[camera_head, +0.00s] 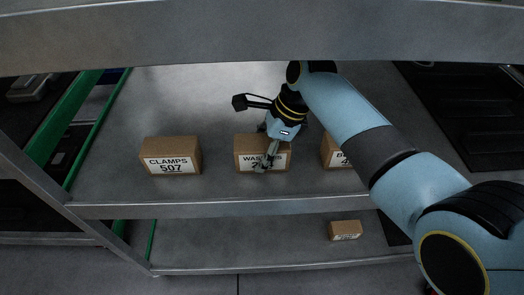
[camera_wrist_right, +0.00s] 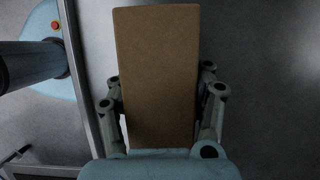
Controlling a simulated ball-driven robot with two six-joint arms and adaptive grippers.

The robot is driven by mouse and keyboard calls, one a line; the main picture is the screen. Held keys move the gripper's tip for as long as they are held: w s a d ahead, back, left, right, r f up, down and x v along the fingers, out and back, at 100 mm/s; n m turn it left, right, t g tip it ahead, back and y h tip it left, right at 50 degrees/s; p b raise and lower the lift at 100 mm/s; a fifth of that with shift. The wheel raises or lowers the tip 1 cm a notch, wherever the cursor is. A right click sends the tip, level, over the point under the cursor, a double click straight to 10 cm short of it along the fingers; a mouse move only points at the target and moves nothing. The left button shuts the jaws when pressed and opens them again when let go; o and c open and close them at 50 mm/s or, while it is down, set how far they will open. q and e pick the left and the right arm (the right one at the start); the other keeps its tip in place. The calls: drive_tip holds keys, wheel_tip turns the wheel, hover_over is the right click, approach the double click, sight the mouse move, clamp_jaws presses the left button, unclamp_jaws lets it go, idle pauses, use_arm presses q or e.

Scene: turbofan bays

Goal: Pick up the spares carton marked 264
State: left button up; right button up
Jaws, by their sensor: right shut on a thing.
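A brown carton (camera_head: 242,146) with a white label stands on the middle grey shelf. The label reads "WAS..." with a number starting with 2; my gripper hides the rest. My right gripper (camera_head: 266,162) is over the front of this carton. In the right wrist view the carton (camera_wrist_right: 158,70) fills the space between the fingers of my right gripper (camera_wrist_right: 163,100), which is shut on it. I cannot tell whether the carton is clear of the shelf. My left gripper is not in view.
A carton labelled "CLAMPS 507" (camera_head: 171,156) stands to the left on the same shelf (camera_head: 215,105). Another carton (camera_head: 333,153) stands close to the right, partly behind my right arm. A small carton (camera_head: 345,230) lies on the lower shelf. A shelf beam (camera_head: 200,35) crosses above.

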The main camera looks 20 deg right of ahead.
drive_tip(key=c, duration=0.4)
